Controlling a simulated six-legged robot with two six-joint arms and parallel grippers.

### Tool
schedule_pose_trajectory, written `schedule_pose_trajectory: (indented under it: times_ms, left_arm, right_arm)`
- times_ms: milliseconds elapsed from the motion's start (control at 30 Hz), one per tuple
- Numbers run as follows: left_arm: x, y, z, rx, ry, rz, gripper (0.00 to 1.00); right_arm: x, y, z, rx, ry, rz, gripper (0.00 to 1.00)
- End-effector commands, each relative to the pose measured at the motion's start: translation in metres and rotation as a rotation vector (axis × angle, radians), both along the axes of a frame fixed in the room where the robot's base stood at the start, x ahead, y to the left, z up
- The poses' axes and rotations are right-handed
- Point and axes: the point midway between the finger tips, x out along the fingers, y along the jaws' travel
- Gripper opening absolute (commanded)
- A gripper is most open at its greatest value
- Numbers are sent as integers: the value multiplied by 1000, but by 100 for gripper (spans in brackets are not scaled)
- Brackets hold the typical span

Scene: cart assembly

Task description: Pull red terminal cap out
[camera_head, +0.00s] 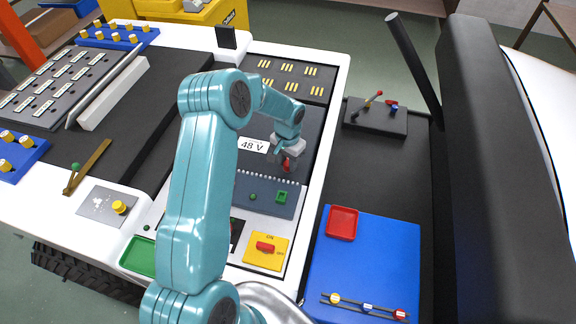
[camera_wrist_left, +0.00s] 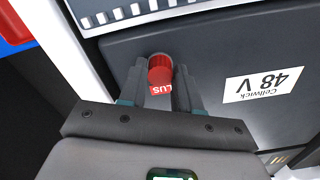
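The red terminal cap (camera_wrist_left: 160,68) shows in the left wrist view between the two grey fingertips of my left gripper (camera_wrist_left: 161,76). Both fingers touch its sides. A red label, partly hidden, lies just below the cap. In the head view the cap (camera_head: 287,165) is a small red spot under my left gripper (camera_head: 286,158), over the dark battery (camera_head: 249,165) with the "48 V" label (camera_head: 254,145). Whether the cap still sits on its terminal is hard to tell. My right gripper is not in view.
A grey terminal strip (camera_head: 262,190) lies in front of the battery. A yellow switch plate (camera_head: 266,250) with a red knob is nearer. A blue board (camera_head: 372,250) with a red tray (camera_head: 342,222) lies to the right. A black block with small levers (camera_head: 375,117) stands behind it.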

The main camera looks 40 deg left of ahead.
Motion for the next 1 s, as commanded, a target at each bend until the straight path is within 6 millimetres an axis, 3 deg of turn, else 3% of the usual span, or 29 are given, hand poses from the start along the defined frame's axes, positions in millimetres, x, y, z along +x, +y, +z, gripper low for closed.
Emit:
schedule_pose_trajectory:
  times_ms: [567,1000]
  left_arm:
    - [1,0,9,1,-3,0,0]
    - [1,0,46,0,-3,0,0]
  right_arm:
    - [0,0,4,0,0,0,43]
    - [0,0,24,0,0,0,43]
